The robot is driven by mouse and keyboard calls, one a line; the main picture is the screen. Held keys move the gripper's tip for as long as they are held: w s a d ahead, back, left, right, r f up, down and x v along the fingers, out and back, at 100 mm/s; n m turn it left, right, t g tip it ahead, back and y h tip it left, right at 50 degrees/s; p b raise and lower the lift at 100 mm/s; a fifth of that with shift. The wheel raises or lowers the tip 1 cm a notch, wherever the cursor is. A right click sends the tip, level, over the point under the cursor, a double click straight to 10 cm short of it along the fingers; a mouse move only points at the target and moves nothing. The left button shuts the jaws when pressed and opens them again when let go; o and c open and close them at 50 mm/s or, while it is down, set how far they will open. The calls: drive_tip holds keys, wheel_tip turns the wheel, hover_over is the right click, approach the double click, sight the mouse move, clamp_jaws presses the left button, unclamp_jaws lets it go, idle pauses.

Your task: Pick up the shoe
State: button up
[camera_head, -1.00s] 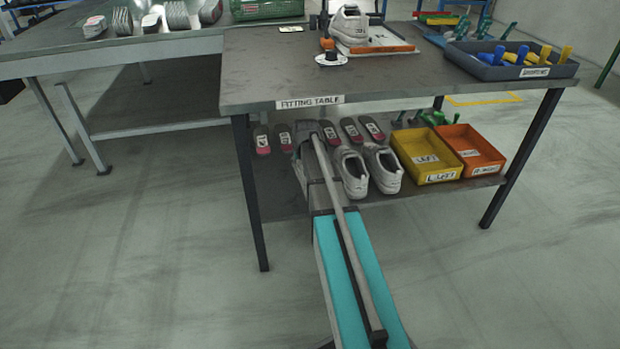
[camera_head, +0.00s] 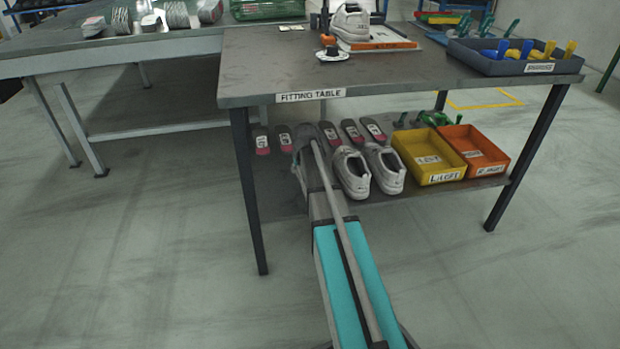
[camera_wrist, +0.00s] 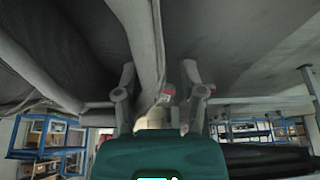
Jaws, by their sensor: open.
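Two pale grey-white shoes stand side by side on the lower shelf of the fitting table in the head view, a left one (camera_head: 351,174) and a right one (camera_head: 385,170). Another white shoe (camera_head: 350,24) sits on a stand on the tabletop. My arm reaches under the table, its far end just left of the two shelf shoes. My gripper (camera_wrist: 162,94) shows in the wrist view with its two fingers apart. A small red and white thing shows between or behind the fingers; I cannot tell what it is. My fingertips are not clear in the head view.
The fitting table (camera_head: 250,80) has dark legs. Several red-and-grey pieces lie behind the shoes. A yellow bin (camera_head: 430,158) and an orange bin (camera_head: 477,152) stand to the right on the shelf. A dark tray (camera_head: 515,62) is on the tabletop. The floor in front is clear.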

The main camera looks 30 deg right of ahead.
clamp_jaws()
idle(0.3)
drive_tip(key=shift+r, duration=0.15)
idle(0.4)
wheel_tip(320, 180, up, 10)
drive_tip(key=p, duration=1)
drive_tip(key=shift+s, duration=0.1)
idle(0.6)
